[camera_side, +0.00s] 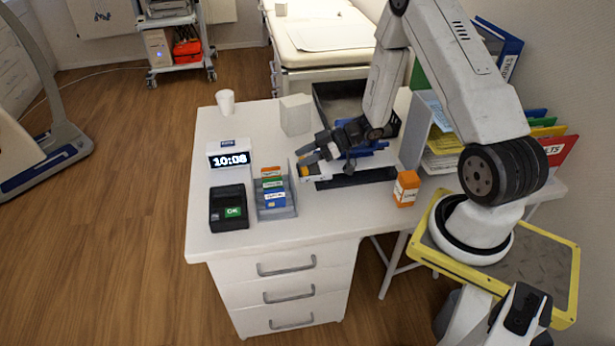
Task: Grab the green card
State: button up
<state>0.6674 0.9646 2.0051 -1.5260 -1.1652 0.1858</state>
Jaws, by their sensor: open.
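The green card (272,183) stands in a grey card holder (276,213) on the white desk. An orange card (271,171) is behind it and a blue card (274,196) is in front of it. Only the upper part of the green card shows. My gripper (304,162) is open, just right of the holder and above the desk, its fingers pointing left towards the cards. It appears apart from the cards, with nothing seen between its fingers.
Left of the holder are a black card terminal (228,208) and a clock (229,156). A white cup (225,101) and a white box (295,114) stand behind. A dark tray (350,179) and an orange bottle (406,188) are to the right.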

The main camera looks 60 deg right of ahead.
aim_at(268, 183)
jog(key=shift+w+a+f, duration=0.3)
jog(key=shift+f, duration=0.4)
jog(key=shift+w+a+f, duration=0.25)
jog(key=shift+w+f, duration=0.05)
jog(key=shift+f, duration=0.45)
jog(key=shift+w+a+f, duration=0.3)
jog(key=shift+f, duration=0.4)
jog(key=shift+x, duration=2.6)
jog(key=shift+r, duration=0.1)
grip_shut()
